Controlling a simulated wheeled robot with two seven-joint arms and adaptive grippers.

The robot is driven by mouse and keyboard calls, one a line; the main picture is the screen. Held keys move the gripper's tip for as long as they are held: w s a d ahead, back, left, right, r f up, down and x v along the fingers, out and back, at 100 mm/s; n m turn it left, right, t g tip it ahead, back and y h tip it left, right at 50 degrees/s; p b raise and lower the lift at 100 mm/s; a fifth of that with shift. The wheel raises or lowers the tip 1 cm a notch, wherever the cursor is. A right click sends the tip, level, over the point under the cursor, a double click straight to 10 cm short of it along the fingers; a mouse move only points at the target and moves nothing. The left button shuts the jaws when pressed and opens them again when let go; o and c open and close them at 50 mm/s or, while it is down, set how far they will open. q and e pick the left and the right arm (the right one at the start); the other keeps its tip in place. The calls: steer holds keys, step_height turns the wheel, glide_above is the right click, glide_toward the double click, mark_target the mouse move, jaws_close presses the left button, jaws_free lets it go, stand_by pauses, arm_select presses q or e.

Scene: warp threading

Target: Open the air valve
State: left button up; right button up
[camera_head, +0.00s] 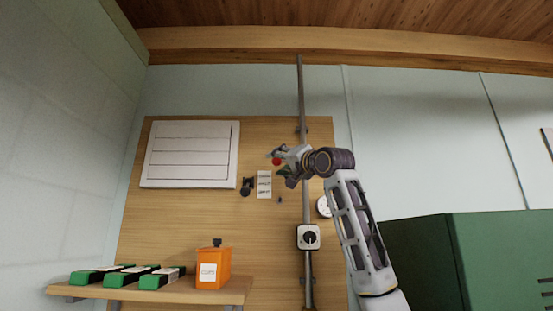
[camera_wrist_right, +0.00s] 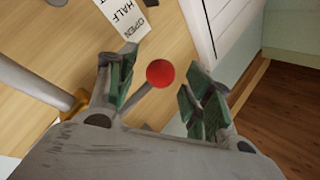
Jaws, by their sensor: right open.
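The air valve's lever ends in a red ball knob (camera_head: 277,161), high on the wooden board in the head view. In the right wrist view the red knob (camera_wrist_right: 160,73) sits between the fingers, on a thin grey rod. My right gripper (camera_head: 284,164) is at the knob in the head view. In the wrist view its green-padded fingers (camera_wrist_right: 162,88) are open, one on each side of the knob, with gaps visible. A white label (camera_head: 264,184) is on the board below; in the wrist view the label (camera_wrist_right: 125,18) reads OPEN and HALF. The valve body is mostly hidden. My left gripper is not in view.
A vertical pipe (camera_head: 301,95) runs down the board. A white slatted panel (camera_head: 190,178) hangs left. A dark fitting (camera_head: 247,187) and a switch box (camera_head: 308,230) are lower. A shelf (camera_head: 150,293) holds green-and-black boxes and an orange box (camera_head: 212,268). A green cabinet (camera_head: 500,255) stands right.

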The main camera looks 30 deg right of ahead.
steer(key=shift+p+x, duration=0.7)
steer(key=shift+x, duration=0.5)
steer(key=shift+d, duration=0.1)
jaws_close()
